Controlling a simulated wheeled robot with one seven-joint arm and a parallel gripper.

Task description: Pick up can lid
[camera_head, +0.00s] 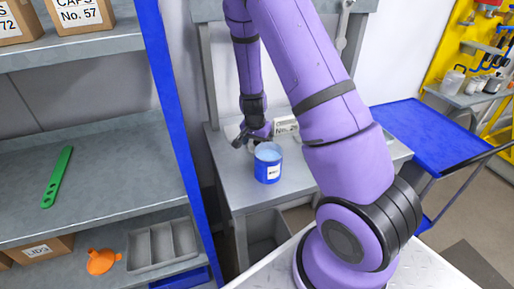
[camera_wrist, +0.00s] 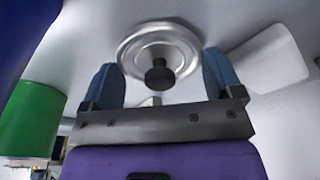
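The can lid (camera_wrist: 148,42) is a round silver disc with a black knob (camera_wrist: 159,74), seen in the wrist view against a grey surface. My gripper (camera_wrist: 162,78) is open, with one blue-grey finger on each side of the knob and clear gaps between. I cannot tell whether the fingers touch the lid's rim. In the head view my gripper (camera_head: 250,143) is low over the grey workbench (camera_head: 245,192), just behind and left of a blue can (camera_head: 268,171) with a white label. The can stands upright; its top looks light blue. The lid is not clearly visible there.
A blue shelf post (camera_head: 172,100) stands left of the workbench. A white labelled item (camera_head: 286,125) lies behind the can. A blue cart (camera_head: 430,135) stands to the right. In the wrist view a green cylinder (camera_wrist: 30,118) is at left and a white object (camera_wrist: 272,60) at right.

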